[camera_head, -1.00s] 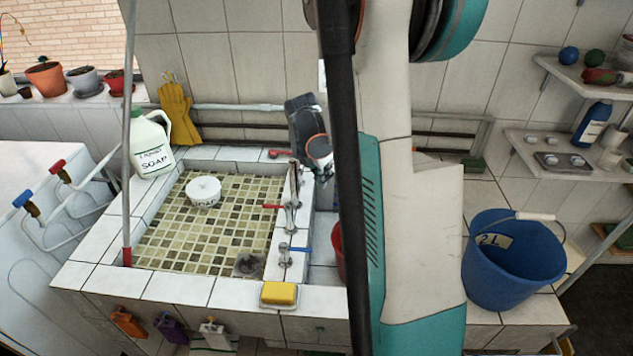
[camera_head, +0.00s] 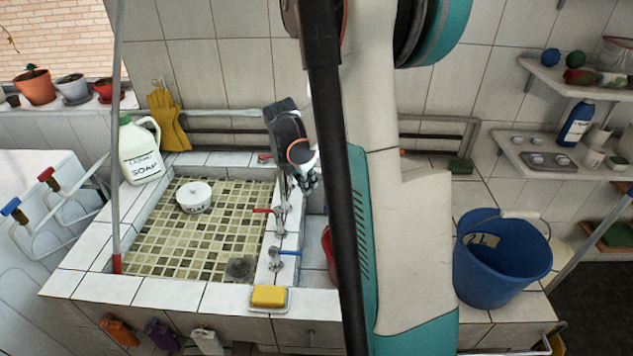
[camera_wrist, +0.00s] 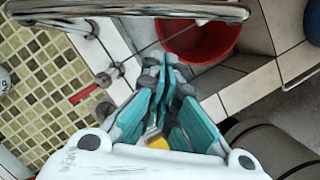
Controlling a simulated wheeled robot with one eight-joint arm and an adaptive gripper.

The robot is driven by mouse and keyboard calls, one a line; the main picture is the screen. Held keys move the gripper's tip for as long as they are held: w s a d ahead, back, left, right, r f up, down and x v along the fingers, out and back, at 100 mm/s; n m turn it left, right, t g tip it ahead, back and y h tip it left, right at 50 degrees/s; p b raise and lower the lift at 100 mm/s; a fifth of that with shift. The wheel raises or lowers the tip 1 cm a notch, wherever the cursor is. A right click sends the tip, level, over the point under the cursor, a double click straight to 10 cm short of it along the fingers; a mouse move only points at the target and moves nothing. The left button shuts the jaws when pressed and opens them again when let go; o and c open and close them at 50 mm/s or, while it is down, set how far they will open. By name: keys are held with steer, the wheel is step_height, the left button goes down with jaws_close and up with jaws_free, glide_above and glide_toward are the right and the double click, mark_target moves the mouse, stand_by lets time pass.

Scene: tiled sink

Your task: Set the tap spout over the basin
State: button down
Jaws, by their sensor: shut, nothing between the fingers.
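The chrome tap spout (camera_head: 283,192) rises from the tiled ledge on the right of the basin (camera_head: 150,290). In the head view it appears to lie about along that ledge, partly hidden by my gripper. In the wrist view a chrome pipe, apparently the spout (camera_wrist: 130,11), crosses the top edge, with mosaic floor on the left and a red bucket on the right. My gripper (camera_head: 308,182) is beside the spout's upper right side. Its teal fingers (camera_wrist: 165,75) are shut and empty. I cannot tell whether they touch the spout.
Red (camera_head: 262,211) and blue (camera_head: 290,252) tap handles stick out at the ledge. A white tub (camera_head: 194,198) stands in the basin. A soap jug (camera_head: 140,155) is at its back left corner, a yellow sponge (camera_head: 268,297) at the front. The red bucket (camera_wrist: 205,40) stands right of the ledge.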

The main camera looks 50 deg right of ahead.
steer(key=p+v, duration=0.2)
steer(key=v, duration=0.8)
steer(key=shift+s+a, duration=0.3)
steer(key=shift+s, duration=0.05)
steer(key=shift+r, duration=0.1)
